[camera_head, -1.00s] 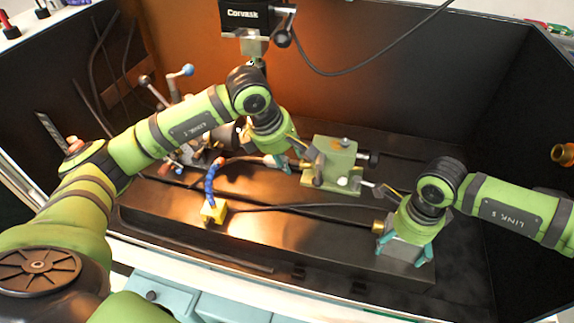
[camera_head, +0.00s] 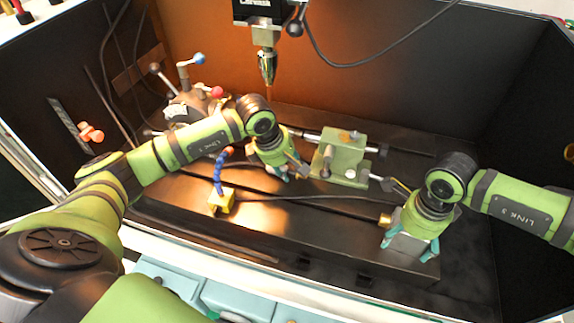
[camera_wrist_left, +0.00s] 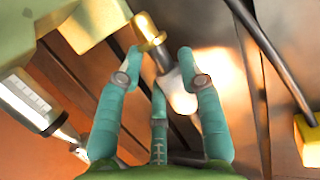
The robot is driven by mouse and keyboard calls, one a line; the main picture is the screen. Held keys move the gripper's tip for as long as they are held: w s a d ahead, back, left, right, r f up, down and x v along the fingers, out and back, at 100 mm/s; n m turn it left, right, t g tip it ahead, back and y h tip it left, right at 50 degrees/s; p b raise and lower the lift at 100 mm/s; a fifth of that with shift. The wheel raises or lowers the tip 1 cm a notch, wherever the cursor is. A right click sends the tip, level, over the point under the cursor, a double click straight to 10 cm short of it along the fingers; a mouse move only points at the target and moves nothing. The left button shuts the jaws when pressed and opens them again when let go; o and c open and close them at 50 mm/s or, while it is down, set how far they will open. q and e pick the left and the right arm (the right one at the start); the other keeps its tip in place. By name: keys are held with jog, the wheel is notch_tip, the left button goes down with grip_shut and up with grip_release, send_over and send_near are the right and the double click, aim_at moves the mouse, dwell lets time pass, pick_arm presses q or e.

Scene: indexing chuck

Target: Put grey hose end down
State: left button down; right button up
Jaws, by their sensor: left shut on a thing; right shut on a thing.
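My left gripper (camera_head: 283,172) is low over the dark machine table, just left of the green block fixture. In the left wrist view its teal fingers (camera_wrist_left: 160,80) are shut on the grey hose end (camera_wrist_left: 181,92), a pale grey piece with a brass tip (camera_wrist_left: 147,30) pointing away from the palm. I cannot tell whether it touches the table. The rest of its hose is mostly hidden by my arm. My right gripper (camera_head: 410,245) is shut on a grey block (camera_head: 404,246) at the right of the table.
The green fixture (camera_head: 340,158) stands between my grippers. A yellow block (camera_head: 222,201) with a blue segmented hose (camera_head: 218,175) is at front left; a black cable runs right from it to a brass fitting (camera_head: 386,219). A drill chuck (camera_head: 267,68) hangs above. The front table strip is clear.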

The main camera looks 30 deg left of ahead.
jog(key=shift+s+d+f, duration=0.15)
jog(key=shift+s+f, duration=0.05)
jog(key=shift+f, duration=0.05)
pick_arm(q)
jog(key=shift+f, duration=0.3)
jog(key=shift+s+f, duration=0.3)
pick_arm(e)
jog(key=shift+s+r, duration=0.15)
jog(key=shift+s, duration=0.05)
pick_arm(q)
jog(key=c, duration=1.1)
grip_release()
jog(key=shift+d+f, duration=0.1)
jog(key=shift+f, duration=0.05)
pick_arm(e)
jog(key=shift+w, duration=0.1)
jog(key=shift+w, duration=0.1)
pick_arm(q)
jog(key=shift+w+r, duration=0.15)
jog(key=shift+r, duration=0.3)
pick_arm(e)
jog(key=shift+w, duration=0.1)
pick_arm(q)
jog(key=v, duration=1.2)
jog(key=shift+w+r, duration=0.15)
jog(key=shift+r, duration=0.2)
